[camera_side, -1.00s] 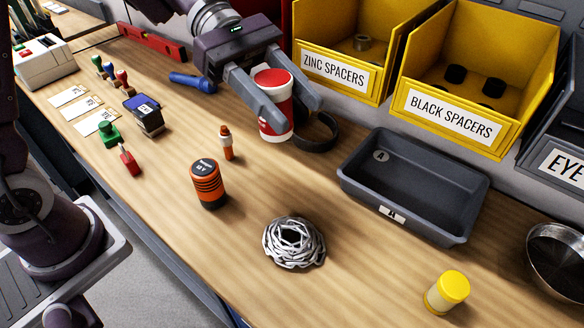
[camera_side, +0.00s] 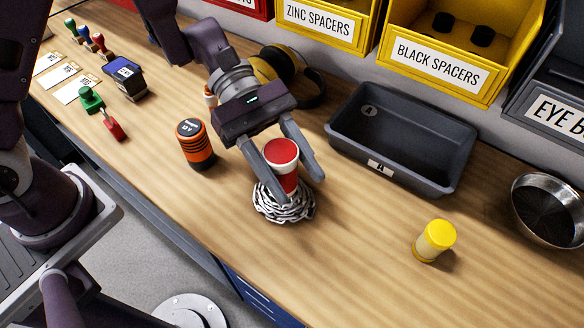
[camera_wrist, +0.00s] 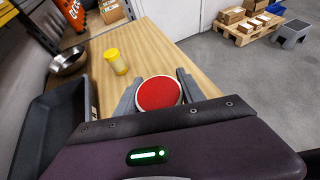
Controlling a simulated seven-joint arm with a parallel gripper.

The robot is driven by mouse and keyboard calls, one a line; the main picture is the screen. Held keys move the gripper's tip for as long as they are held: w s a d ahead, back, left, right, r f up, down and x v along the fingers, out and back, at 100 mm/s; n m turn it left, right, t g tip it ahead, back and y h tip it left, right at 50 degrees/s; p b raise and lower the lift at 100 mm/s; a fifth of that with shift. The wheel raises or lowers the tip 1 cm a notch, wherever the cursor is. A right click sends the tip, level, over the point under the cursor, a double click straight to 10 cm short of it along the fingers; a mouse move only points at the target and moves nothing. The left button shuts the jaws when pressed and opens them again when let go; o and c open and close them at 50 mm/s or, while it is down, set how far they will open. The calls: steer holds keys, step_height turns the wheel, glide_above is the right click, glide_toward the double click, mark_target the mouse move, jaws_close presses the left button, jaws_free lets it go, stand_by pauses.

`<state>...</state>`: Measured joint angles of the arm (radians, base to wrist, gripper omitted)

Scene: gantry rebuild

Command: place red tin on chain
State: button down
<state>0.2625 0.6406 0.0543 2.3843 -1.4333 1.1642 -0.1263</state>
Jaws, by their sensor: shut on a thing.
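The red tin (camera_side: 282,160), with a red lid and a pale band, is upright between the fingers of my gripper (camera_side: 287,178). My gripper is shut on it. The chain (camera_side: 284,212) is a coiled grey heap on the wooden bench, directly below the tin. The tin's base meets the top of the coil in the side view; I cannot tell if it rests there. In the wrist view the tin's red lid (camera_wrist: 158,93) sits between my fingertips (camera_wrist: 157,88), and the chain is hidden.
An orange and black can (camera_side: 196,144) stands left of my gripper. A grey tray (camera_side: 344,148) lies to the right, with a yellow jar (camera_side: 434,240) and a metal bowl (camera_side: 548,208) beyond. Ear defenders (camera_side: 315,88) lie behind.

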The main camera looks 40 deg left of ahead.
steer(key=c, duration=0.7)
jaws_free()
steer(key=shift+f, duration=0.15)
steer(key=shift+w+a+r, duration=0.1)
steer(key=shift+a+r, duration=0.1)
steer(key=shift+r, duration=0.1)
steer(key=v, duration=1.2)
steer(key=s+a+r+m+t+y, duration=0.3)
steer(key=s+a+m+t+y, duration=0.1)
steer(key=s+a+m+y, duration=0.2)
steer(key=s+a+r+m+t+y, duration=0.3)
steer(key=s+a+m+t+y, duration=0.2)
steer(key=s+m, duration=0.3)
steer(key=shift+a+r+m+t+y, duration=0.35)
steer(key=shift+a+y, duration=0.25)
steer(key=shift+a, duration=0.25)
